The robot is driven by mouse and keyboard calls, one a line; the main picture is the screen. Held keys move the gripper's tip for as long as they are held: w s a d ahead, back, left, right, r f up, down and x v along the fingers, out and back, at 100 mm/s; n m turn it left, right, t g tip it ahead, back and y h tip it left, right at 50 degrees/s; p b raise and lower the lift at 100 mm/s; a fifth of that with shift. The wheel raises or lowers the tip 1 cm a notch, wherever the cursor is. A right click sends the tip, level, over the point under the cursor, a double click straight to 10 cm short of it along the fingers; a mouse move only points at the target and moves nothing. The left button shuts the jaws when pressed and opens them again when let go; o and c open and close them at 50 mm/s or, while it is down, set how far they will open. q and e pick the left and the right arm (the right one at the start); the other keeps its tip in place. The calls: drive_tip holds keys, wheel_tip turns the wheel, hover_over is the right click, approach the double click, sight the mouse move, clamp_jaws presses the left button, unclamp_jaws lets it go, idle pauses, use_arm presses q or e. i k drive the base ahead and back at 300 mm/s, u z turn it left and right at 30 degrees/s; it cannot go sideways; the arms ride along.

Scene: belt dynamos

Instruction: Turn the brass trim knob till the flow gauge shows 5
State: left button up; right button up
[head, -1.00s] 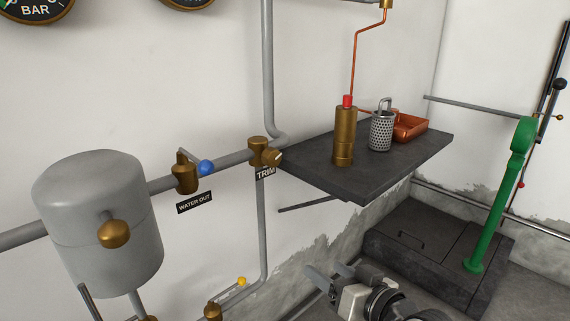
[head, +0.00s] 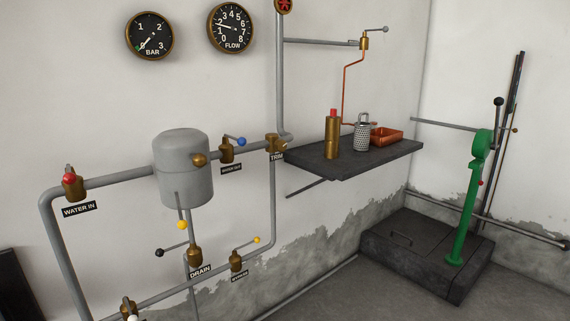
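The brass trim knob (head: 274,143) sits on the grey pipe above the TRIM label, by the left corner of the dark shelf. The flow gauge (head: 231,28) hangs on the wall at the top, with a black face marked 0 to 8. Its needle points left, close to the 2; the exact reading is too small to tell. Neither of my grippers shows in the head view, and nothing touches the knob.
A BAR gauge (head: 149,36) hangs left of the flow gauge. A grey tank (head: 184,170) and several lever valves sit on the pipes. A green pump (head: 467,200) stands right.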

sight(280, 145)
drive_tip(key=u, duration=0.7)
drive_tip(key=i, duration=1.5)
drive_tip(key=z, duration=0.25)
